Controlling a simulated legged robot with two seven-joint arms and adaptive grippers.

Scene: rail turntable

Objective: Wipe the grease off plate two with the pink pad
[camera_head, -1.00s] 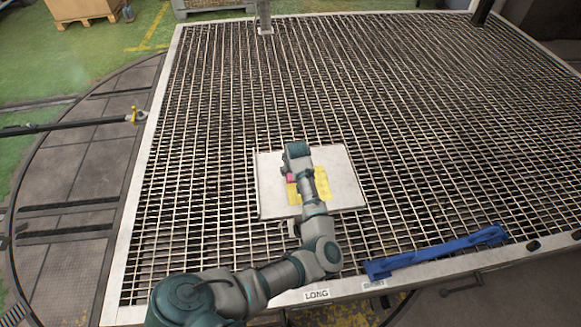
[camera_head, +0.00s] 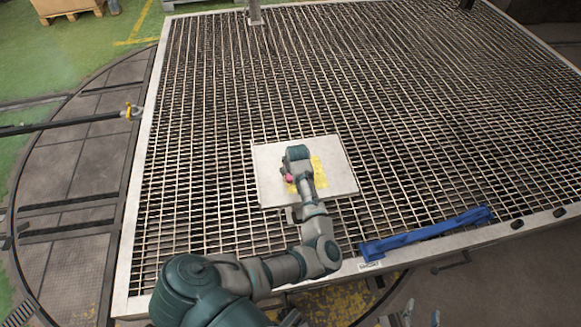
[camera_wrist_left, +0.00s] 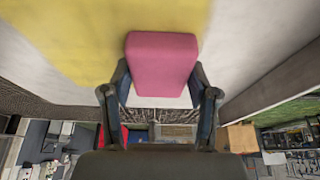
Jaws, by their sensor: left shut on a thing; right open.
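A pale square plate (camera_head: 337,186) lies on the metal grating, with a yellow grease patch (camera_head: 319,172) around its middle. My left arm reaches over the plate and partly covers the grease. My left gripper (camera_wrist_left: 160,88) is shut on the pink pad (camera_wrist_left: 161,62), which also shows as a small pink spot in the head view (camera_head: 289,178). In the left wrist view the pad is against or very close to the plate, at the edge of the yellow grease; contact is hard to tell. My right gripper (camera_head: 421,314) shows only its tips at the bottom edge, open and empty.
A blue bar-like tool (camera_head: 425,233) lies along the grating's near edge, right of the plate. A small label (camera_head: 369,266) is on the frame beside it. A post (camera_head: 254,12) stands at the back.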

